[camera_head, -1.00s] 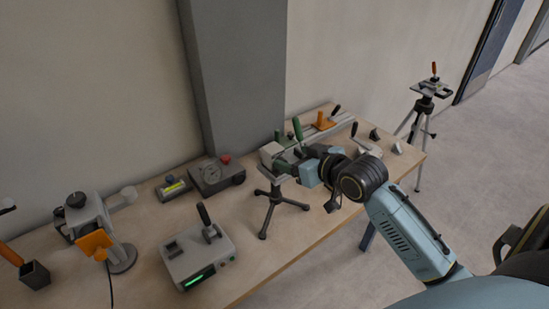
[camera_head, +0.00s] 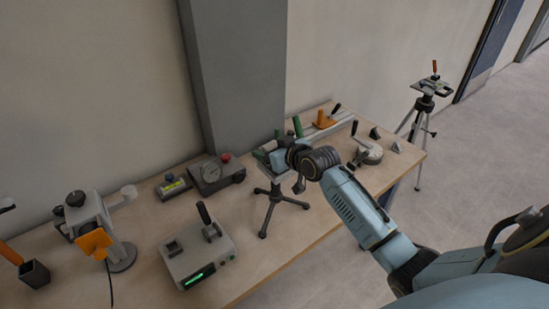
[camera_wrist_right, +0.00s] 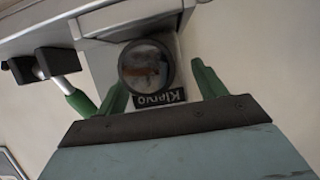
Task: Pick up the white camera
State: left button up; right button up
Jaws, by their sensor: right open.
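The white camera (camera_wrist_right: 103,60) is in the right wrist view, with a round dark lens and a black label reading upside down. In the head view it is mostly hidden behind my right gripper, and a pale part of it (camera_head: 262,155) shows on top of a small black tripod (camera_head: 270,205). My right gripper (camera_wrist_right: 158,76) is open, with its green fingers on either side of the lens end. I cannot tell whether they touch it. In the head view the right gripper (camera_head: 288,132) is at the tripod's top. My left gripper is not in view.
A grey box with a green display (camera_head: 198,256) stands in front of the tripod, and a gauge box (camera_head: 217,174) behind left. A round grey device with a handle (camera_head: 368,153) is to the right. A grey pillar (camera_head: 238,80) rises behind the table.

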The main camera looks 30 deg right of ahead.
jog(key=shift+w+f, duration=0.1)
jog(key=shift+w, duration=0.1)
jog(key=shift+c, duration=0.4)
jog(key=c, duration=1.2)
jog(key=shift+c, duration=1)
